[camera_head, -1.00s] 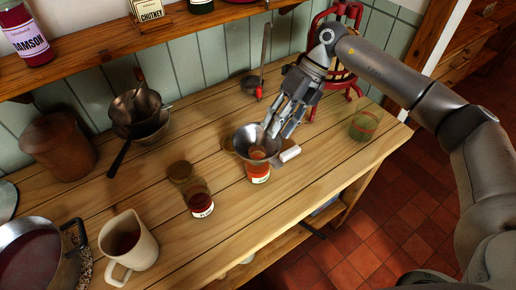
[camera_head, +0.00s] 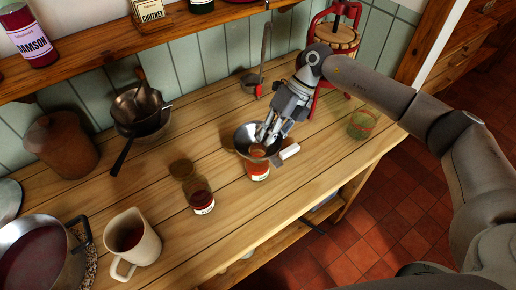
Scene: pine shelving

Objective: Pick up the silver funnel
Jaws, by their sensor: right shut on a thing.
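The silver funnel (camera_head: 246,136) is a wide metal cone in the middle of the wooden counter. It sits in the mouth of a glass jar (camera_head: 257,170) with orange-red contents and a label. My right gripper (camera_head: 268,137) comes down from the upper right, and its fingers are shut on the funnel at its right side. The fingers hide part of the funnel's bowl, and its spout is hard to make out inside the jar. My left gripper is not in view.
A dark red jar (camera_head: 201,197) stands left of the funnel. A cream jug (camera_head: 129,243) and a pot (camera_head: 38,255) are at lower left. A ladle (camera_head: 252,82) is behind, an empty glass jar (camera_head: 363,123) to the right. A white object (camera_head: 289,152) is close beside the funnel.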

